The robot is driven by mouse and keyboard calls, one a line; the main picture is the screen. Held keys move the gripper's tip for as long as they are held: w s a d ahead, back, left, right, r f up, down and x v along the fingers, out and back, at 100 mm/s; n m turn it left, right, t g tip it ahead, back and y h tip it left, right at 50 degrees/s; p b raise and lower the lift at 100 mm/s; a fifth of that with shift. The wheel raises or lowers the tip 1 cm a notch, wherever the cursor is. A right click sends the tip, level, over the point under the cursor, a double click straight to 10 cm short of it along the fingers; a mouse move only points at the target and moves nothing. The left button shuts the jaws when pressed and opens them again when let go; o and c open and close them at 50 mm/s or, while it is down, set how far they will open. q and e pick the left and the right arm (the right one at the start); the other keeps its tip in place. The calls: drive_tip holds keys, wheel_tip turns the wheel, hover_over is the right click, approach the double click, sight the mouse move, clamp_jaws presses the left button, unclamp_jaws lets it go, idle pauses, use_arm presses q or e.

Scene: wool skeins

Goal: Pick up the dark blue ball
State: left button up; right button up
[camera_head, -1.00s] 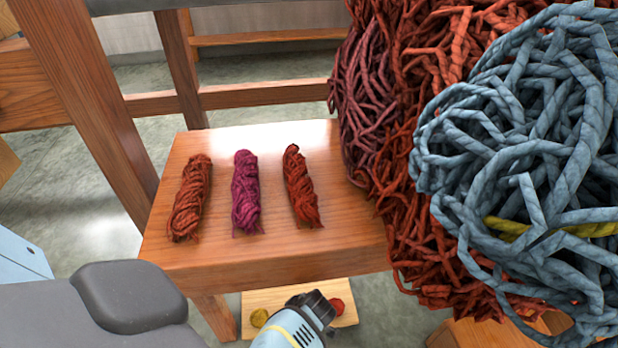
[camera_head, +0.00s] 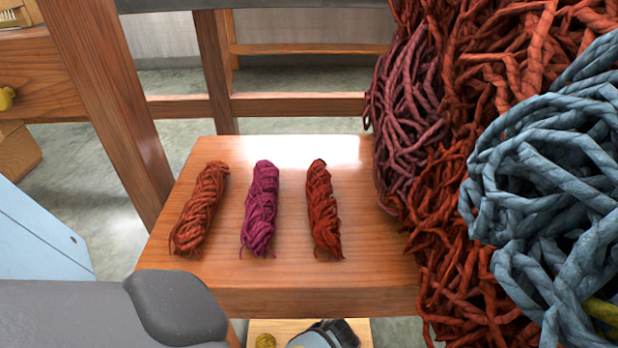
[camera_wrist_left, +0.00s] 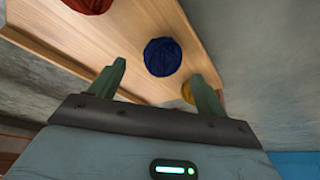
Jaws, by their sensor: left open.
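The dark blue ball (camera_wrist_left: 163,57) lies on a light wooden board (camera_wrist_left: 190,38) in the left wrist view, between a red ball (camera_wrist_left: 88,4) and a yellow ball (camera_wrist_left: 187,92). My left gripper (camera_wrist_left: 160,72) is open and empty, its two fingers on either side of the blue ball in the picture. I cannot tell how far the tips are above it. In the head view, part of my left gripper (camera_head: 335,335) shows at the bottom edge, over the board (camera_head: 300,325), and the blue ball is hidden. My right gripper is not in view.
Above the board in the head view, a wooden bench (camera_head: 300,273) holds two rust skeins (camera_head: 200,210) (camera_head: 323,210) and a magenta skein (camera_head: 260,210). Large rust (camera_head: 470,190) and blue-grey (camera_head: 560,180) wool masses fill the right side. A wooden post (camera_head: 110,100) stands left.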

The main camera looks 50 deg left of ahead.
use_arm(q)
drive_tip(key=shift+a+f, duration=0.1)
drive_tip(key=shift+f, duration=0.25)
drive_tip(key=b+x, duration=0.2)
drive_tip(key=x, duration=0.1)
drive_tip(key=shift+s+f+b, duration=0.15)
drive_tip(key=shift+f+b, duration=0.15)
drive_tip(key=shift+a+f, duration=0.25)
drive_tip(key=shift+f, duration=0.15)
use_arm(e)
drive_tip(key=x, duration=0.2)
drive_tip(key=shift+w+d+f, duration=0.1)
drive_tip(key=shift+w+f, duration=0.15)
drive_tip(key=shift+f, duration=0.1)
use_arm(q)
drive_tip(key=shift+c, duration=0.2)
drive_tip(key=c, duration=1)
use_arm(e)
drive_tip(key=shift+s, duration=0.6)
use_arm(q)
drive_tip(key=shift+r, duration=0.1)
